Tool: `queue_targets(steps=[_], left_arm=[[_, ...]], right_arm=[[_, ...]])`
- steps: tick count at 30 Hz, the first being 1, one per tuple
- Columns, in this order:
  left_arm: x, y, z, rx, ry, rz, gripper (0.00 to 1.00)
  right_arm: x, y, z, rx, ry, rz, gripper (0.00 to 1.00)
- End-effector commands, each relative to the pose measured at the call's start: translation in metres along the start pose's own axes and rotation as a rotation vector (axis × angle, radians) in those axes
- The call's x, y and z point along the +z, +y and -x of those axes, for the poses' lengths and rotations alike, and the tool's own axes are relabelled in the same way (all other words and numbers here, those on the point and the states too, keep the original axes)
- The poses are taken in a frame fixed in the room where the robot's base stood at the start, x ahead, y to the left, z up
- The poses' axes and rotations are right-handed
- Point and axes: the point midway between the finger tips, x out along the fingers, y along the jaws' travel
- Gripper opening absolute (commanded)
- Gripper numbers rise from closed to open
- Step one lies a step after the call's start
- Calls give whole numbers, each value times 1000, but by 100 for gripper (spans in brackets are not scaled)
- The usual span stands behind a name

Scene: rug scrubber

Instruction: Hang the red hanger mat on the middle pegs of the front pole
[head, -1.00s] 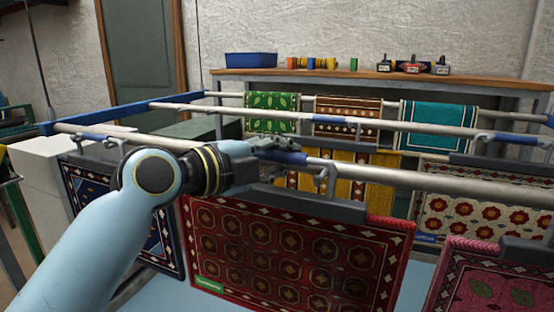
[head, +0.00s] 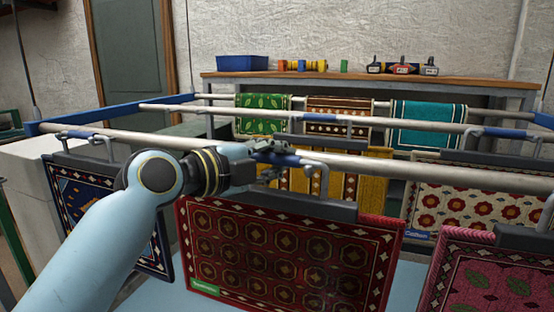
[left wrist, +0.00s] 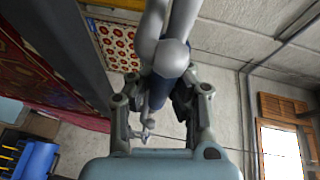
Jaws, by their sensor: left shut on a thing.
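The red hanger mat (head: 290,255) hangs upright below the front pole (head: 420,173), from a dark grey hanger bar (head: 270,201). The bar's right hook (head: 322,180) rises to the pole; I cannot tell whether it rests on a peg. My left gripper (head: 272,156) is at the pole's blue middle section, above the bar, and is shut on the hanger's upper part, which its fingers mostly hide. My right gripper is out of view.
A dark blue mat (head: 100,215) hangs to the left and a pink-red mat (head: 490,275) to the right, both close to the red one. A second pole (head: 400,126) with more mats runs behind. A wooden shelf (head: 470,85) stands at the back.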

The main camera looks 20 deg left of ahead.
Motion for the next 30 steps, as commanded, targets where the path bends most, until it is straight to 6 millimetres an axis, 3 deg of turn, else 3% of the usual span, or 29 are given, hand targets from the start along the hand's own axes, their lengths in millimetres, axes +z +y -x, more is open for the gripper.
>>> queue_targets(steps=[4,5,6,12,23,30], left_arm=[[0,-3,0,-7,0,-2,0],[0,-3,0,-7,0,-2,12],[0,-3,0,-7,0,-1,18],[0,-2,0,-4,0,-1,41],[1,1,9,4,-2,-2,41],[0,2,59,5,0,-7,41]], right_arm=[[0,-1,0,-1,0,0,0],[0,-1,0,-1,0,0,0],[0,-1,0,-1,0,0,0],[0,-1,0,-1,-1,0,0],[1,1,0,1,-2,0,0],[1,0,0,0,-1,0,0]])
